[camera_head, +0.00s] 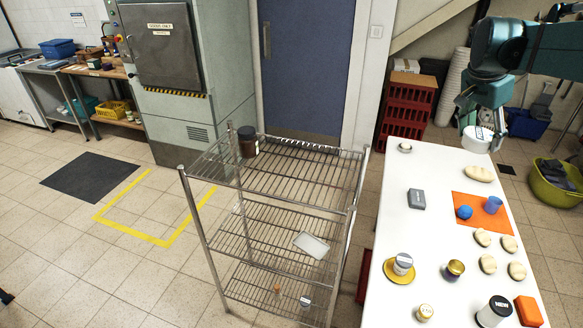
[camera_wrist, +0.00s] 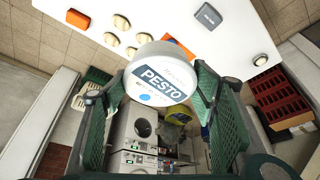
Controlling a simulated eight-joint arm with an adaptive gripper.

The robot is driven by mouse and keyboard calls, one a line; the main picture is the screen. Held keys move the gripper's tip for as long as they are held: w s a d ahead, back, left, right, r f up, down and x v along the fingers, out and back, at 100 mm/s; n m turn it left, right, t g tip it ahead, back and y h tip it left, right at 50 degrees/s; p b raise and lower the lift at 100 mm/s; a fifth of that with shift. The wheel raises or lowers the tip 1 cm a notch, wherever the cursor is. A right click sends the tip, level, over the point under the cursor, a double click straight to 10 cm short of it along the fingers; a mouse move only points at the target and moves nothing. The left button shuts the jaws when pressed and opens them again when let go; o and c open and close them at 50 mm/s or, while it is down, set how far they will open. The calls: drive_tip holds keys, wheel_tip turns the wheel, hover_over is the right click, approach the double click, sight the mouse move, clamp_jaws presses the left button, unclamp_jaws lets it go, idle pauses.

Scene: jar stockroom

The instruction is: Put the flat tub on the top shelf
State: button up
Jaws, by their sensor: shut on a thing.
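A flat white tub (camera_head: 476,140) hangs in my gripper (camera_head: 482,122), above the far right part of the white table. In the wrist view the tub (camera_wrist: 158,75) shows a dark PESTO label and sits between the two green fingers, which are shut on it. The wire rack stands left of the table, and its top shelf (camera_head: 300,178) is well to the left of my gripper. A dark brown jar with a black lid (camera_head: 247,142) stands at the top shelf's back left corner. The rest of that shelf is bare.
The white table (camera_head: 410,240) holds several pale rolls, a grey box (camera_head: 416,199), an orange mat (camera_head: 470,222) with a blue ball and cup, and several jars. The middle shelf holds a pale flat tray (camera_head: 311,245). Red crates (camera_head: 405,105) stand behind the table.

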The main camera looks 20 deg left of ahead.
drive_tip(key=w+a+n+p, duration=0.1)
drive_tip(key=a+n+p, duration=0.3)
drive_tip(key=a, duration=1.1)
drive_tip(key=n+t+y+p, duration=0.2)
drive_tip(key=n+y+p, duration=0.3)
drive_tip(key=p, duration=0.8)
hover_over(291, 171)
drive_tip(key=s, duration=0.1)
drive_tip(key=n+h, duration=0.1)
drive_tip(key=shift+s+f, duration=0.2)
drive_tip(key=shift+f, duration=1.1)
drive_tip(key=shift+s+f, duration=0.2)
drive_tip(key=shift+f, duration=1.05)
drive_tip(key=shift+f, duration=0.1)
drive_tip(key=shift+f+p, duration=0.35)
drive_tip(key=shift+f, duration=2.45)
drive_tip(key=shift+f, duration=2.1)
